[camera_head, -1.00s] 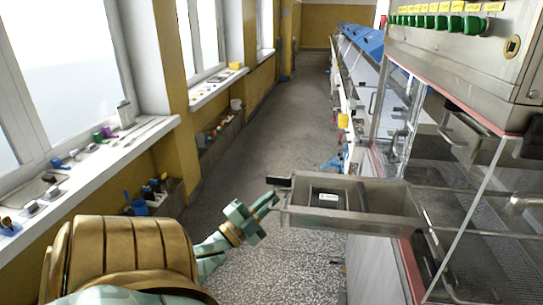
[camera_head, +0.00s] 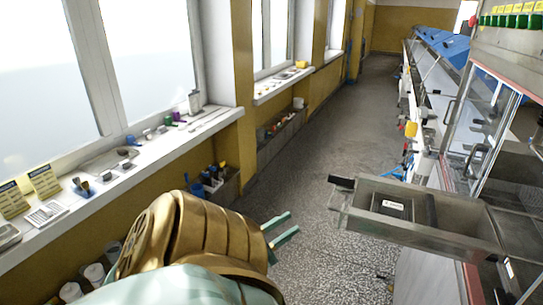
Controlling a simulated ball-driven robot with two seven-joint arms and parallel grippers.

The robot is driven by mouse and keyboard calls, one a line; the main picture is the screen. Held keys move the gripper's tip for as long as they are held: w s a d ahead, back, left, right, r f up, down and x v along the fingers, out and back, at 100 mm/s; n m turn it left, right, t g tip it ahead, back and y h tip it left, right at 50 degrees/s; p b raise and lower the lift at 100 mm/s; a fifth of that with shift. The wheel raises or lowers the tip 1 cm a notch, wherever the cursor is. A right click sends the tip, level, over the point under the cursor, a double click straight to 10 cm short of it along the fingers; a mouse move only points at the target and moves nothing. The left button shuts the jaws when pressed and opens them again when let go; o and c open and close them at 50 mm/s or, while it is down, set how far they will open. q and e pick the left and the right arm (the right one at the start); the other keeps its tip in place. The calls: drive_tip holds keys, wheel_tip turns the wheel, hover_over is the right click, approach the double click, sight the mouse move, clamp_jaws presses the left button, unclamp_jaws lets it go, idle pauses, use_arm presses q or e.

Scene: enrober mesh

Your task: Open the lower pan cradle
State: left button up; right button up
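The lower pan cradle (camera_head: 450,236) is a grey metal drawer-like tray, standing well out of the machine at right. A small dark item with a white label (camera_head: 393,207) lies inside it. The cradle's front bar (camera_head: 337,207) faces left, with a black block (camera_head: 342,182) at its far corner. My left gripper (camera_head: 295,222) is left of the front bar, clear of it. Its two pale teal fingers are apart with nothing between them. My gold arm link hides the rest of that gripper. I do not make out my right gripper.
The machine's glass-sided housing (camera_head: 476,125) is at right. A windowsill (camera_head: 112,178) with small items runs along the left wall, and a bin of bottles (camera_head: 217,183) stands below it. The speckled floor (camera_head: 325,150) between is open.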

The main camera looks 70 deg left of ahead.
use_arm(q)
drive_tip(key=shift+b+v, duration=0.3)
drive_tip(key=shift+v, duration=2.05)
